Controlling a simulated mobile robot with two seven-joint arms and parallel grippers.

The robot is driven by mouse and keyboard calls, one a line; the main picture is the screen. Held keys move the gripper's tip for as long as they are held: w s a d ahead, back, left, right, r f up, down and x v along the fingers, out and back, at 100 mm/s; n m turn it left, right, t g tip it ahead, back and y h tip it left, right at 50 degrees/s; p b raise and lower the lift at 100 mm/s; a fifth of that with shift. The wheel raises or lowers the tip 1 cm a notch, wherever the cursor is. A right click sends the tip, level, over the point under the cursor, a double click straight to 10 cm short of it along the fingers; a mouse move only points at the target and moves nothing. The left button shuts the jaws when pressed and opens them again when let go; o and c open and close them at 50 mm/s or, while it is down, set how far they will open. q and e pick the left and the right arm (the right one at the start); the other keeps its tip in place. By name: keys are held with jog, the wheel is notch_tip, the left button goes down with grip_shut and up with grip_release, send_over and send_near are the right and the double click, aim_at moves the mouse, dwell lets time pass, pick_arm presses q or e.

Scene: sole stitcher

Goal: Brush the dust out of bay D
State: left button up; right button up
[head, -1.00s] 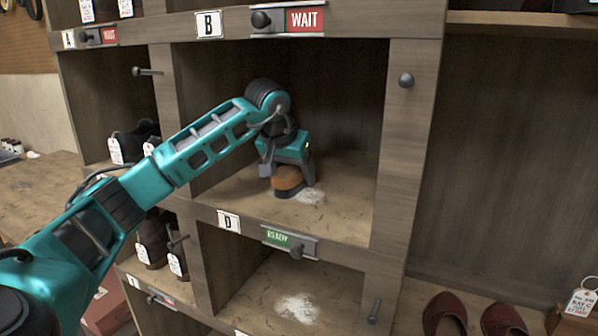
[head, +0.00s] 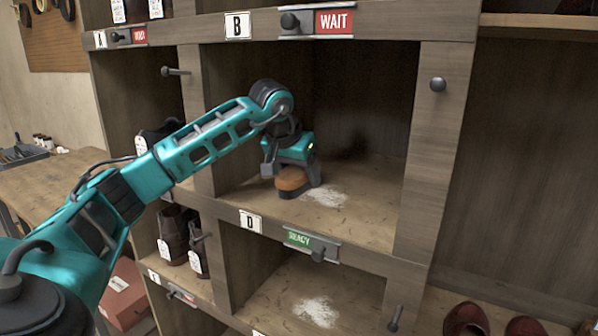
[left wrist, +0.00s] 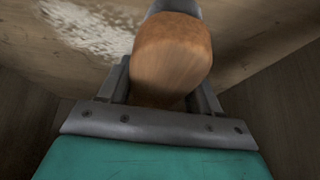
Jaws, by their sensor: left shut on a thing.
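Bay D is the open bay above the shelf edge (head: 375,252) that carries the D plate (head: 250,221) and a green READY sign (head: 298,238). A white dust patch (head: 328,198) lies on its floor. My left gripper (head: 292,168) is inside the bay, pointing down, shut on a brush (head: 293,180) with an orange-brown wooden block and a dark underside. The brush is low over the floor, just left of the dust; contact is hard to tell. In the left wrist view the brush block (left wrist: 172,60) sits between the fingers, with the dust (left wrist: 90,28) upper left. My right gripper is not in view.
A wooden post (head: 432,160) with a peg bounds the bay on the right. The rail above has a B plate (head: 237,26) and a red WAIT sign (head: 333,21). The bay below holds another dust patch (head: 317,311). Tagged boots (head: 174,235) stand in a left bay.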

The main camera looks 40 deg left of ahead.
aim_at(331, 194)
pick_arm(q)
jog(key=shift+w+d+f, duration=0.1)
jog(key=shift+w+d, duration=0.2)
jog(key=shift+d, duration=1)
jog(key=shift+w+d+r, duration=0.1)
jog(key=shift+w+d, duration=0.2)
jog(key=shift+d, duration=0.95)
jog(key=shift+w+d+f, duration=0.1)
jog(key=shift+w+d, duration=0.2)
jog(key=shift+d, duration=1)
jog(key=shift+w+d, duration=0.25)
jog(key=shift+d, duration=0.7)
jog(key=shift+w+d, duration=0.2)
jog(key=shift+d, duration=0.7)
jog(key=shift+s+d, duration=0.1)
jog(key=shift+s, duration=0.65)
jog(key=shift+s+a, duration=0.25)
jog(key=shift+a, duration=0.8)
jog(key=shift+s+a, duration=0.2)
jog(key=shift+a, duration=0.85)
jog(key=shift+s+a, duration=0.3)
jog(key=shift+a, duration=0.95)
jog(key=shift+s+a, duration=0.3)
jog(key=shift+a, duration=1)
jog(key=shift+s+a, duration=0.3)
jog(key=shift+a, duration=0.95)
jog(key=shift+r, duration=0.2)
jog(key=shift+r, duration=3)
